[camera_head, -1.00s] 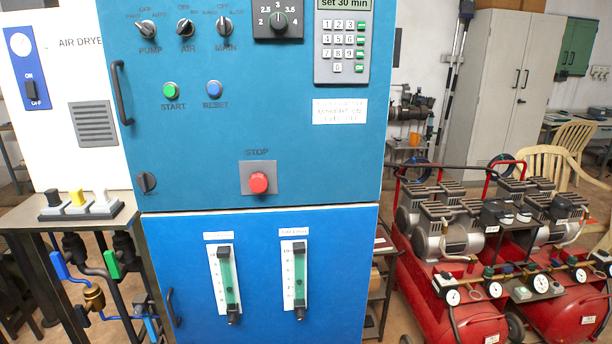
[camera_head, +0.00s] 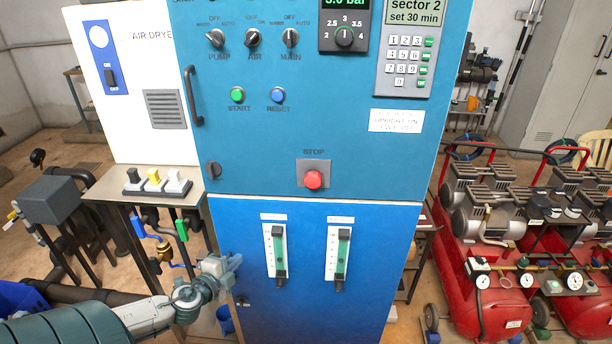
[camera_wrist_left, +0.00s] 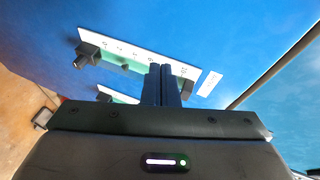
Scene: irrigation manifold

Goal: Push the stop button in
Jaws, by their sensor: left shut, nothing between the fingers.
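The red stop button (camera_head: 313,180) sits on a grey square plate (camera_head: 325,165) under the label STOP, low on the upper blue cabinet panel (camera_head: 262,140) in the head view. It stands out from its plate. My left gripper (camera_head: 236,260) is in front of the lower blue panel, below and left of the button and well apart from it. In the left wrist view its two dark fingers (camera_wrist_left: 161,84) are shut together with nothing between them, pointing toward the lower panel and a flow gauge (camera_wrist_left: 140,52). The button is not visible there. My right gripper is not in view.
Two flow gauges (camera_head: 279,256) (camera_head: 338,255) project from the lower panel. A green START button (camera_head: 237,95), a blue RESET button (camera_head: 278,95) and a black knob (camera_head: 213,170) are on the upper panel. A small table (camera_head: 110,187) with switches stands left. Red compressors (camera_head: 490,300) stand right.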

